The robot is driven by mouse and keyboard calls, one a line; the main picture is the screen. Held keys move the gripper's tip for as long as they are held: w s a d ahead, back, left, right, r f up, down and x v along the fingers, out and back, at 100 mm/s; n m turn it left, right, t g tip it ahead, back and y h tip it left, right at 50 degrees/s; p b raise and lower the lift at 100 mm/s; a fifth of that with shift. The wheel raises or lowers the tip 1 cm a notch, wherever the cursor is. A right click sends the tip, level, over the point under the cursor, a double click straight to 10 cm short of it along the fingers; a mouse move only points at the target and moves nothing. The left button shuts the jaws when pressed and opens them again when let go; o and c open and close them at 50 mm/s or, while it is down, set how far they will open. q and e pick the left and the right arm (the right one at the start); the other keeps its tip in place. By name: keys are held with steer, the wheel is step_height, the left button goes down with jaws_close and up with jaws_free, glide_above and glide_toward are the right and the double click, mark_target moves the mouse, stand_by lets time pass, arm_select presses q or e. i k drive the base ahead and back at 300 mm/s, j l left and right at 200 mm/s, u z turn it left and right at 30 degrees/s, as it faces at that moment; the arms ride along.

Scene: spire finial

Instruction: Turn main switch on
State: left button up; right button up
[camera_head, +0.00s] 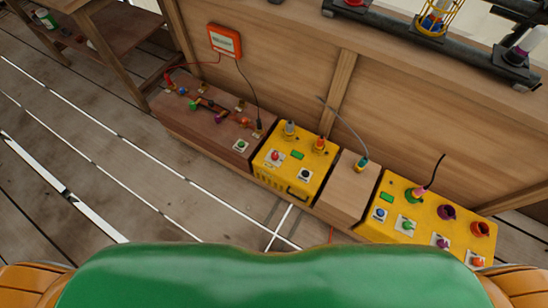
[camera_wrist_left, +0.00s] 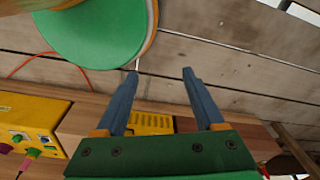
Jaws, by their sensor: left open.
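No label reading main switch is legible, so I cannot tell which control it is. A brown wooden panel (camera_head: 180,123) at the left carries a lever-like part (camera_head: 209,107), coloured terminals and a green button (camera_head: 241,145). A yellow box (camera_head: 269,173) beside it has a red button (camera_head: 275,156), a black round control (camera_head: 305,174) and a green display (camera_head: 297,155). My left gripper (camera_wrist_left: 160,74) is open and empty in the left wrist view, with a vented yellow box (camera_wrist_left: 152,123) behind its fingers. Neither gripper shows in the head view.
A larger yellow box (camera_head: 417,230) with several buttons and sockets stands at the right; a yellow control box also shows in the wrist view (camera_wrist_left: 40,112). A red-orange meter (camera_head: 225,40) hangs on the wooden wall with cables. Plank floor (camera_head: 150,180) lies open in front.

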mark_target(275, 156)
steer(key=i+j+z, duration=0.25)
steer(key=z, duration=0.2)
steer(key=i+j+z, duration=0.5)
steer(key=k+l, duration=0.05)
steer(key=k, duration=0.05)
